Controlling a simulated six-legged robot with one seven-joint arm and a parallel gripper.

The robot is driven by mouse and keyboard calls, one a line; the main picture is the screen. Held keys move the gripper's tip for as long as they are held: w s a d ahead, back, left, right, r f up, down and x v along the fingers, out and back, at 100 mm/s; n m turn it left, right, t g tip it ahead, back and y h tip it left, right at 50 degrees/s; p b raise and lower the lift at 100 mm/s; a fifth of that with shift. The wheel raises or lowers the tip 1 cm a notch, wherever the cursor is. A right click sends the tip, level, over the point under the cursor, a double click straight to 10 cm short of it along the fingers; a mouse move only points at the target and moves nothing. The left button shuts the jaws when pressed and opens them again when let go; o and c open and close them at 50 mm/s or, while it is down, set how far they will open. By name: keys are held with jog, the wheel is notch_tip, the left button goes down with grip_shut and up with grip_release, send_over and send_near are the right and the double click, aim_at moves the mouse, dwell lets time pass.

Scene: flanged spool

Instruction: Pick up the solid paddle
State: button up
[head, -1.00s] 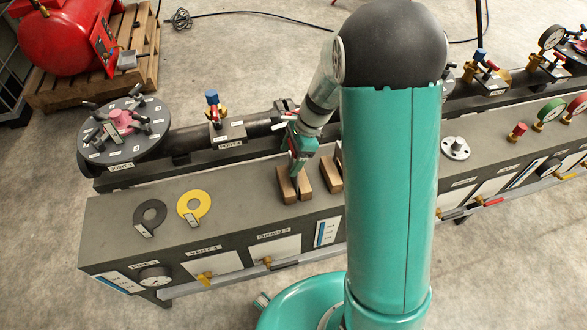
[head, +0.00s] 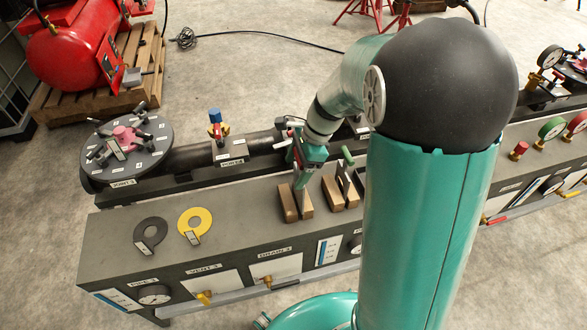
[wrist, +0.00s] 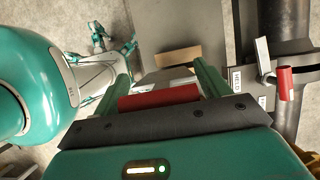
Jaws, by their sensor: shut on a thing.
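My gripper (head: 304,168) is above the left pair of wooden blocks (head: 288,204) on the grey bench top. In the wrist view, its two green fingers (wrist: 166,82) are shut on a red handle (wrist: 158,97). A thin grey plate (head: 301,192) shows below the fingers, upright at the gap between the blocks. It appears to belong to this red-handled paddle; whether its face is solid is hidden. Another upright paddle with a green handle (head: 348,155) stands in the right pair of wooden blocks (head: 333,192).
A black ring plate (head: 151,232) and a yellow ring plate (head: 194,222) lie flat on the bench at left. A round bolted flange (head: 150,160) and a pipe with a blue-topped valve (head: 215,120) stand behind.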

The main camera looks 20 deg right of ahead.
jog(key=s+r, duration=0.6)
jog(key=s, duration=0.4)
jog(key=shift+s, duration=0.25)
jog(key=shift+d+f, duration=0.1)
